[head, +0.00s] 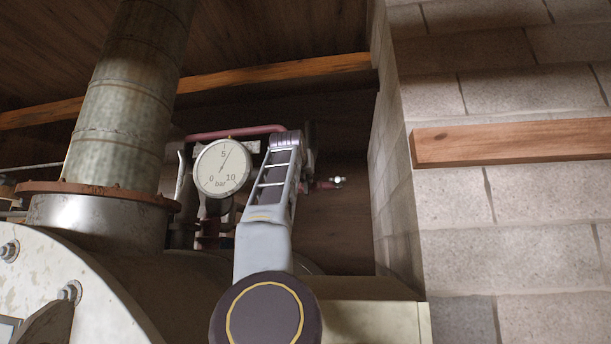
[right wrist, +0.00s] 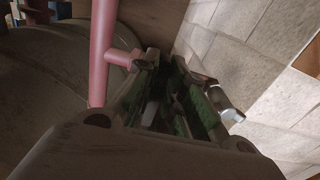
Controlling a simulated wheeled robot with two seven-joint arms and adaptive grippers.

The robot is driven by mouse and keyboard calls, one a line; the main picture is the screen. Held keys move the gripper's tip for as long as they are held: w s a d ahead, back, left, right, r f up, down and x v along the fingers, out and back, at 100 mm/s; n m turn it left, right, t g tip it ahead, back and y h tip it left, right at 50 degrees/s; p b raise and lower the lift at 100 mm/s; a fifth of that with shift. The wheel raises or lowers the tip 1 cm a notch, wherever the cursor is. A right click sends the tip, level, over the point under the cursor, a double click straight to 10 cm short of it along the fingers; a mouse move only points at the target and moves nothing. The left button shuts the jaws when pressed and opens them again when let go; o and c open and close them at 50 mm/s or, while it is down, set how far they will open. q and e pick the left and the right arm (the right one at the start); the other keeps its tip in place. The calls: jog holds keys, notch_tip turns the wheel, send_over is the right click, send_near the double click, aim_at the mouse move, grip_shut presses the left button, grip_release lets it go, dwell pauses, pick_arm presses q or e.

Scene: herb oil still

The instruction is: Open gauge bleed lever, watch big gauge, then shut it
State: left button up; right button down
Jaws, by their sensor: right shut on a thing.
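The big gauge (head: 221,167) is a white round dial marked 0, 5, 10 and bar, left of my right arm in the head view. Its needle points up and slightly right, near or just past the 5. My right gripper (head: 308,150) is by the red pipe, partly hidden behind my own wrist. In the right wrist view its green-padded fingers (right wrist: 178,108) are closed around a small part at the end of the pipe's short branch (right wrist: 122,60). The bleed lever is mostly hidden between the fingers, and its angle cannot be told. My left gripper is out of view.
The red pipe (head: 235,132) runs above the gauge; it also shows in the right wrist view (right wrist: 102,50). A bright-tipped fitting (head: 335,182) sticks out right of my gripper. A block wall (head: 480,230) with a wooden beam (head: 510,142) stands close at right. A metal flue (head: 125,95) rises at left.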

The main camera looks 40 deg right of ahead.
jog(key=shift+n, duration=0.4)
jog(key=shift+w+a+f+n+b, duration=0.3)
jog(key=shift+n+b, duration=0.45)
jog(key=shift+n, duration=1.9)
jog(key=shift+w+a+f+n+b, duration=0.15)
jog(key=shift+w+f+n+b, duration=0.4)
jog(key=shift+n, duration=2.05)
jog(key=shift+a+f+n+b, duration=0.25)
jog(key=shift+n+b, duration=0.65)
jog(key=shift+n, duration=1.75)
jog(key=c, duration=1.5)
grip_release()
jog(key=shift+a, duration=0.1)
